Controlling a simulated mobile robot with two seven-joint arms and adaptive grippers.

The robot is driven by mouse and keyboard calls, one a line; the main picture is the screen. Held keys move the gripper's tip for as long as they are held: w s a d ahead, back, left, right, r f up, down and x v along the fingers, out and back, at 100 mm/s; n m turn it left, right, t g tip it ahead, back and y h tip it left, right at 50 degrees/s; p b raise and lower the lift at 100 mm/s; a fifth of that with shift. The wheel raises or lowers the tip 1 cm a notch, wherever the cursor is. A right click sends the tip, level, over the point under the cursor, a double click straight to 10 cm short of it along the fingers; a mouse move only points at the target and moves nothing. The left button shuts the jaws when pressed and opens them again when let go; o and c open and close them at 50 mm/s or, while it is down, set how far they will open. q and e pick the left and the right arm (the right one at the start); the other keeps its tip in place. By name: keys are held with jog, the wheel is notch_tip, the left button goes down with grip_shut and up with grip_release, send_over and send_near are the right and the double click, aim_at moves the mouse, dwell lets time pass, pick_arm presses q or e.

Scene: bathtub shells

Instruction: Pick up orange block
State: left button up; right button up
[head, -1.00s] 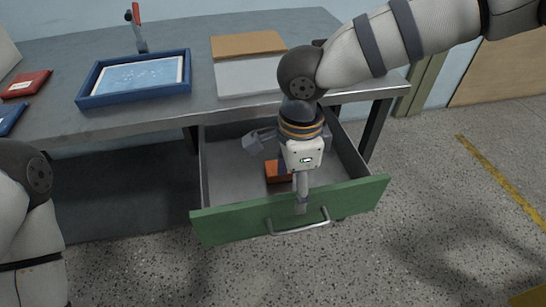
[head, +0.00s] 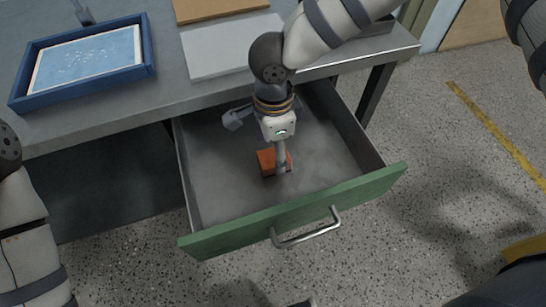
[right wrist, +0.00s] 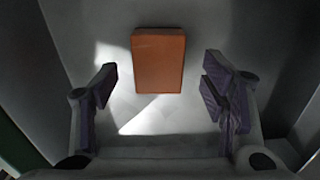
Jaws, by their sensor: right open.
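The orange block (head: 266,162) lies on the floor of the open drawer, partly hidden behind a finger of my right gripper. My right gripper (head: 258,145) is open and empty, pointing down inside the drawer with its fingers spread. In the right wrist view, the whole orange block (right wrist: 158,60) shows ahead of the open right gripper (right wrist: 160,90), roughly centred between the fingers, with clear gaps on both sides. My left arm shows at the left edge of the head view, but its gripper is out of the picture.
The grey drawer has a green front (head: 240,229) with a metal handle (head: 306,228), and its walls surround the gripper. On the grey table above are a blue-framed tray (head: 148,45), a light grey panel (head: 215,52) and a brown board (head: 215,8). The drawer floor around the block is clear.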

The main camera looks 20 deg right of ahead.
aim_at(274, 157)
notch_tip(274, 157, down, 4)
jog(key=shift+s+r, duration=0.15)
jog(key=shift+r, duration=0.2)
jog(key=c, duration=1.3)
jog(key=shift+c, duration=0.2)
notch_tip(274, 157, up, 10)
jog(key=shift+p, duration=0.45)
